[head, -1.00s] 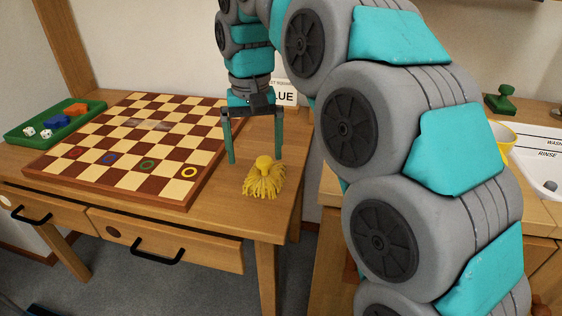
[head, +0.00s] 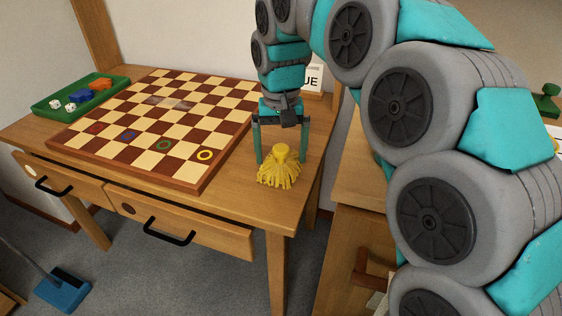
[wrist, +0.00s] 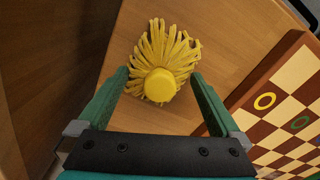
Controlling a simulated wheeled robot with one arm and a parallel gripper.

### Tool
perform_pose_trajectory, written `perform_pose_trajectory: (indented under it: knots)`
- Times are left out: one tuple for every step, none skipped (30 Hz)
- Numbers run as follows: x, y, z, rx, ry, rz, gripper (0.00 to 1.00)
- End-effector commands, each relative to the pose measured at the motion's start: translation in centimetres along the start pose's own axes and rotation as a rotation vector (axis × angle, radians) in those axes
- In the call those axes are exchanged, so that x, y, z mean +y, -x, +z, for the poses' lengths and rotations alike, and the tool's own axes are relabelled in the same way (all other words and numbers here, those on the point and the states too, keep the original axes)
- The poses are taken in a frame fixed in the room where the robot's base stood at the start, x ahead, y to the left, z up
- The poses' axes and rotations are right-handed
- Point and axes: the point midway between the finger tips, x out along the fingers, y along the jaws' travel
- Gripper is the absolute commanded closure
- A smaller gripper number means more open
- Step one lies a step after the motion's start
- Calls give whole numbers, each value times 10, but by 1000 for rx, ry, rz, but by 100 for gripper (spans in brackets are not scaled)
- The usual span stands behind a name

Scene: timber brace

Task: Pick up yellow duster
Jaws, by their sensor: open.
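The yellow duster (head: 279,171) stands on the wooden table near its front right corner, with its round knob up and its strands spread below. In the wrist view the duster (wrist: 161,78) shows from above, its knob near the gap between the fingertips and its strands fanned beyond. My gripper (head: 281,160) points down and is open, with one finger on each side of the duster's knob. In the wrist view both fingers of my gripper (wrist: 162,77) stand apart from the knob, with visible gaps on both sides.
A checkered board (head: 150,128) with coloured rings lies just left of the duster. A white sign (head: 314,78) stands behind my gripper. The table (head: 235,205) is bare in front of the duster.

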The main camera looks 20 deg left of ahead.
Motion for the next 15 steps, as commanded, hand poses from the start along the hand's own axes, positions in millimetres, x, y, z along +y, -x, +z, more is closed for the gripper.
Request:
perform_pose_trajectory:
  knots:
    - [0, -6, 1, -3, 1, 1, 0]
    - [0, -9, 1, -2, 1, 1, 0]
    - [0, -12, 0, -1, 1, 2, 0]
    - [0, -14, 0, 0, 1, 2, 0]
    - [0, -14, 0, 0, 1, 1, 0]
    - [0, -15, 0, 1, 1, 1, 0]
    - [0, -15, 0, 1, 0, 1, 0]
    - [0, -15, 0, 1, 0, 1, 0]
    - [0, -15, 0, 1, 0, 1, 0]
    - [0, -15, 0, 1, 0, 1, 0]
    - [0, -15, 0, 1, 0, 1, 1]
    - [0, -15, 0, 1, 0, 1, 6]
    - [0, -14, 0, 1, 0, 1, 9]
    - [0, -14, 0, 1, 0, 1, 12]
    - [0, -15, 0, 1, 0, 1, 17]
